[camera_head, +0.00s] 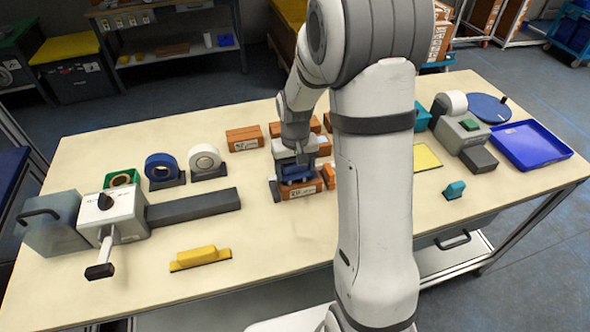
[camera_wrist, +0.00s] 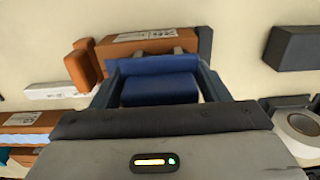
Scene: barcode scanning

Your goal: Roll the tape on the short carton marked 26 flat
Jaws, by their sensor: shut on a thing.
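My gripper (camera_head: 297,178) is shut on a blue roller (camera_wrist: 160,84), whose blue body (camera_head: 298,171) also shows in the head view. It is held over a short brown carton (camera_head: 304,189) near the middle of the table. In the wrist view this carton (camera_wrist: 118,46) lies beyond the fingertips, its white label partly seen; I cannot surely read the number. The roller's underside and the carton's tape are hidden, so I cannot tell whether they touch.
Several brown cartons stand close behind and beside, one at the back left (camera_head: 244,139). A dark grey block (camera_head: 193,208) lies left, with a yellow-handled tool (camera_head: 200,258) in front. Tape rolls (camera_head: 205,160) stand behind it. A blue tray (camera_head: 530,143) is far right. The front middle is clear.

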